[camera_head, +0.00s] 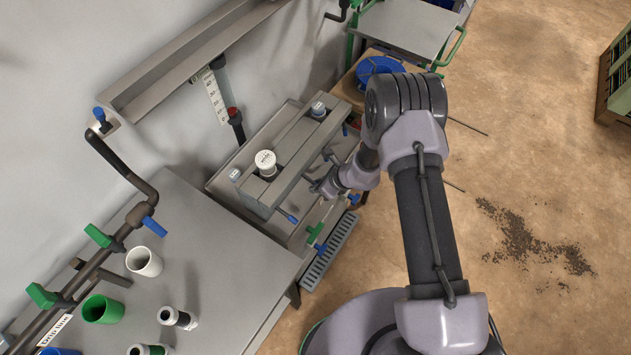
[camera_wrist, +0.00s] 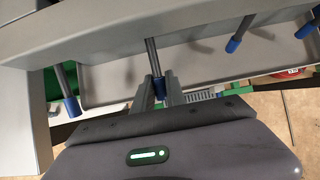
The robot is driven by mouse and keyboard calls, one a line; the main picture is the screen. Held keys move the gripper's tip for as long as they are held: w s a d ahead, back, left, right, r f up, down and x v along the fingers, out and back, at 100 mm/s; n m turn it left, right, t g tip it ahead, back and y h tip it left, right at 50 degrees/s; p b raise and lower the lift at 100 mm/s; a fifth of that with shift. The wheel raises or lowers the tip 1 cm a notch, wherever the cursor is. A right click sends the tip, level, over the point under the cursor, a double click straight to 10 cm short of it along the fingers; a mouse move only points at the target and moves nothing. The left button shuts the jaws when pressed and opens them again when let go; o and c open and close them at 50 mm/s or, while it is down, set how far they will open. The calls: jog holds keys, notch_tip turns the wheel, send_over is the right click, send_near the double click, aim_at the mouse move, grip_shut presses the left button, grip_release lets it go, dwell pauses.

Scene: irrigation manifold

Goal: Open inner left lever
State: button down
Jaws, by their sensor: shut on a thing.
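The grey manifold box (camera_head: 265,195) stands beside the wall, with a row of thin dark levers with blue tips along its front side. In the wrist view my gripper (camera_wrist: 159,86) is shut on the second lever from the left (camera_wrist: 152,55), the inner left one, near its blue tip. That lever points down toward me. The outer left lever (camera_wrist: 66,88) hangs down at the left. The inner right lever (camera_wrist: 243,30) and the outer right lever (camera_wrist: 307,29) slant at the right. In the head view my gripper (camera_head: 316,187) is at the box's front, and its fingertips are small there.
A grey table (camera_head: 215,285) with white and green cups stands at lower left, beside a pipe with green valve handles (camera_head: 42,295). A slotted grey tray (camera_head: 330,250) lies below the box. A metal cart (camera_head: 405,28) stands behind. The brown floor at right is largely clear.

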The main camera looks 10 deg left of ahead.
jog(key=shift+r+h+p, duration=0.4)
jog(key=shift+h+p, duration=0.1)
jog(key=shift+p, duration=0.1)
jog(key=shift+w+g, duration=0.1)
jog(key=shift+g, duration=0.2)
jog(key=c, duration=1.4)
grip_release()
jog(key=shift+d, duration=0.1)
jog(key=shift+o, duration=0.2)
jog(key=shift+r, duration=0.1)
jog(key=p+v, duration=0.3)
jog(key=v, duration=1.4)
jog(key=shift+r+p, duration=0.2)
jog(key=shift+p, duration=0.15)
